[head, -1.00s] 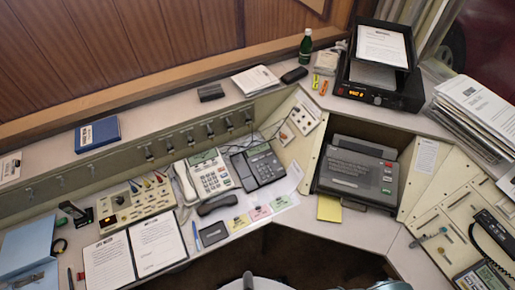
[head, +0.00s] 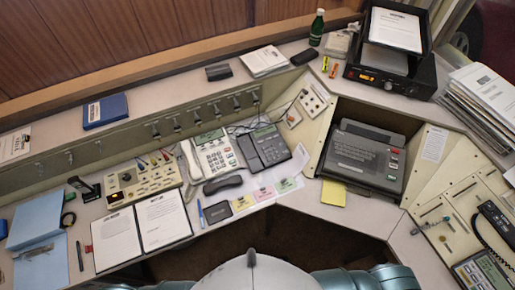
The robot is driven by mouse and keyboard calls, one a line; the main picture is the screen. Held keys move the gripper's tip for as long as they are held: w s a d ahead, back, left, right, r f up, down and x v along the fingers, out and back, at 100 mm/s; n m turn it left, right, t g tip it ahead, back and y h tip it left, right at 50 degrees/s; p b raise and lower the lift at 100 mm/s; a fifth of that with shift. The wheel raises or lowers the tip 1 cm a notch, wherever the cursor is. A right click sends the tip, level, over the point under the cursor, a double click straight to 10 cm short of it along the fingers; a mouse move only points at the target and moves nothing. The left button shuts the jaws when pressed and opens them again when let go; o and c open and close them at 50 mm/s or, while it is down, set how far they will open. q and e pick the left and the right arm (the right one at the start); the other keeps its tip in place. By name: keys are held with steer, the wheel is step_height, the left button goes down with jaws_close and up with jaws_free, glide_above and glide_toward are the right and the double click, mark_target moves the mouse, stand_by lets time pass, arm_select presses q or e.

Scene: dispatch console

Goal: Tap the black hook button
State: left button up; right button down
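A dark desk phone (head: 268,149) stands on the console beside a white desk phone (head: 213,154). The white phone has its pale handset (head: 191,161) along its left side. A dark handset (head: 222,185) lies on the desk in front of the phones, off any cradle. Neither of my grippers is in view; only my own white and teal body parts show at the bottom edge.
An open folder (head: 141,229) and a switch panel (head: 143,181) are at left. A grey machine (head: 366,157) is at right.

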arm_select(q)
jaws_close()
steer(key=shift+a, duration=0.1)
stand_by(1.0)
